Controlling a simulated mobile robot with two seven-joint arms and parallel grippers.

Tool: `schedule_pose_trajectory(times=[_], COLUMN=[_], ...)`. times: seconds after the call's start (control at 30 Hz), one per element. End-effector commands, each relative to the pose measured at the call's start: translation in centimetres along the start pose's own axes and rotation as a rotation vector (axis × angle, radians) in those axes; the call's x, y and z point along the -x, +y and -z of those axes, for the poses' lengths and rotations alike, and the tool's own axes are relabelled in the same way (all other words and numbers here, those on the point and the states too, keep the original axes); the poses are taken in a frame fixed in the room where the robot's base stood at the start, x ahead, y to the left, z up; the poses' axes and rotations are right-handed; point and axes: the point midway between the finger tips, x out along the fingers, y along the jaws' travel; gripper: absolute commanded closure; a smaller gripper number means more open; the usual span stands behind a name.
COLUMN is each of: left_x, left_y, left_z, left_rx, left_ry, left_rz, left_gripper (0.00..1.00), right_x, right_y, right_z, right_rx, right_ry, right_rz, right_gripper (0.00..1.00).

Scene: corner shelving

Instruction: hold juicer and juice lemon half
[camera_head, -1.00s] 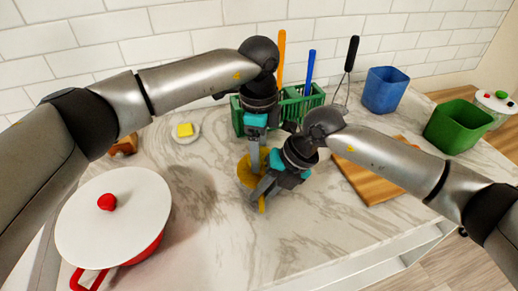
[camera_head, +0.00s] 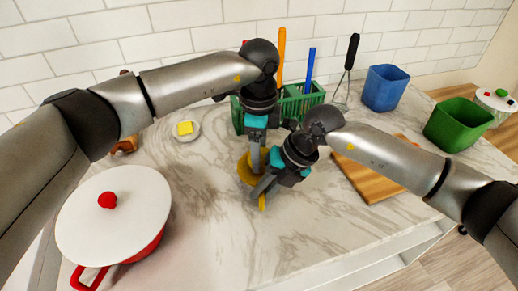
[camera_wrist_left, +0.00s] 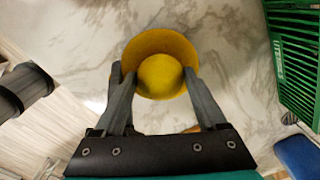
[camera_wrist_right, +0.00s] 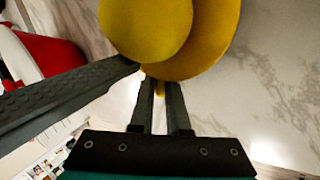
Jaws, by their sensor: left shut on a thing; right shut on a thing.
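The yellow juicer (camera_head: 245,171) sits over the marble counter, with its handle (camera_head: 262,202) toward the front. My left gripper (camera_head: 256,167) comes down from above. In the left wrist view its fingers are on either side of the rounded yellow lemon half (camera_wrist_left: 160,76), which lies over the juicer's bowl (camera_wrist_left: 150,42). The right wrist view shows the lemon half (camera_wrist_right: 146,28) on top of the juicer (camera_wrist_right: 222,40). My right gripper (camera_head: 263,192) is shut on the juicer's handle (camera_wrist_right: 160,88). In the head view the grippers hide the lemon half.
A white-lidded red pot (camera_head: 115,215) stands at the front left. A green rack (camera_head: 298,102) with utensils is just behind the grippers. A wooden board (camera_head: 365,183) lies to the right. Front counter is clear.

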Motion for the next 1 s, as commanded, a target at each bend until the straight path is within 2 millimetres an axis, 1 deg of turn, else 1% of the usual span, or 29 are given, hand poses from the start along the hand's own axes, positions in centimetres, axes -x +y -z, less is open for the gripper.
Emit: schedule_pose_trajectory(times=[0.03,0.3,0.4,0.5,0.83,0.93,1.0], left_x=[-0.27,-0.39,-0.43,-0.45,-0.55,-0.56,-0.58], left_y=[0.12,0.32,0.39,0.44,0.49,0.46,0.42], left_z=[-0.06,-0.07,-0.07,-0.08,-0.11,-0.12,-0.13], left_rx=[0.034,0.329,0.417,0.466,0.47,0.408,0.334], left_ry=[-0.002,-0.004,-0.005,-0.006,-0.007,-0.008,-0.008], left_rz=[-0.004,-0.004,-0.005,-0.005,-0.007,-0.008,-0.008], left_gripper=[0.79,0.79,0.79,0.79,0.79,0.79,0.79], right_x=[0.05,0.05,0.05,0.05,0.05,0.05,0.05], right_y=[0.11,0.13,0.14,0.15,0.17,0.17,0.17], right_z=[0.0,0.01,0.02,0.02,0.03,0.03,0.03], right_rx=[0.003,0.004,0.004,0.004,0.004,0.004,0.004], right_ry=[-0.001,0.0,0.0,0.0,0.0,0.0,0.0], right_rz=[-0.002,-0.003,-0.003,-0.003,-0.004,-0.004,-0.004], right_gripper=[1.0,1.0,1.0,1.0,1.0,1.0,1.0])
